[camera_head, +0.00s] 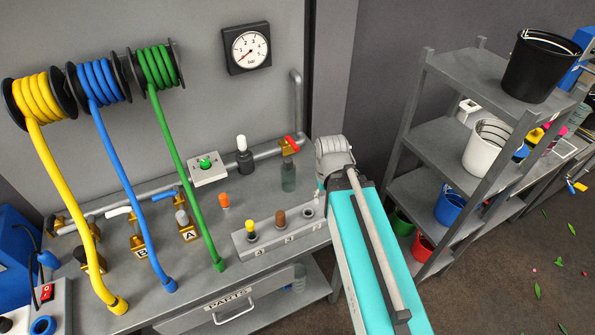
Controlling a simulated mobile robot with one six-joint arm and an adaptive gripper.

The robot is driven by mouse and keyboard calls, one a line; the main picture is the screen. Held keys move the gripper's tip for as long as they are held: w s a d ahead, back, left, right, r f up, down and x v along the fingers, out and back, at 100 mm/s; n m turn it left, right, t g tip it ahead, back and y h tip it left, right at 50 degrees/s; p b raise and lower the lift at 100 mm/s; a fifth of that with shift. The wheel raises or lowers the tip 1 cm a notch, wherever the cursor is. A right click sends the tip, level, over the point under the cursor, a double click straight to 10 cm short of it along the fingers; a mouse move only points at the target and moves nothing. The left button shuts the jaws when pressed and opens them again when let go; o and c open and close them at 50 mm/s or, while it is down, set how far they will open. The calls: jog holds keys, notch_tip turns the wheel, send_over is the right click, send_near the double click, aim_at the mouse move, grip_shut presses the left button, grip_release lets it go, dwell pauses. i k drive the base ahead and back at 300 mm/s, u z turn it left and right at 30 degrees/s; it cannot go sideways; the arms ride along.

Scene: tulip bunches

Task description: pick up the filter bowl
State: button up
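A translucent dark-green bowl (288,177), which looks like the filter bowl, is below the red-handled valve (290,144) at the back of the workbench. I cannot tell whether it hangs from the pipe or stands on the bench. A second clear, bowl-like thing (299,273) shows faintly on the shelf under the bench. My turquoise and grey arm reaches up from the bottom right, its grey joint just right of the dark-green bowl. My gripper's fingers are not visible, so I see nothing held.
A grey block (253,247) with a yellow, a brown and a pale insert stands at the bench front. Yellow, blue and green hoses (186,160) hang to the bench from wall reels. A pipe runs along the back. A shelf rack (432,137) with buckets stands right of my arm.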

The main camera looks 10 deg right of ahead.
aim_at(288, 169)
jog(key=z, duration=0.35)
jog(key=k, duration=1.35)
jog(key=u, duration=0.4)
jog(key=i, duration=1)
jog(key=z, duration=0.05)
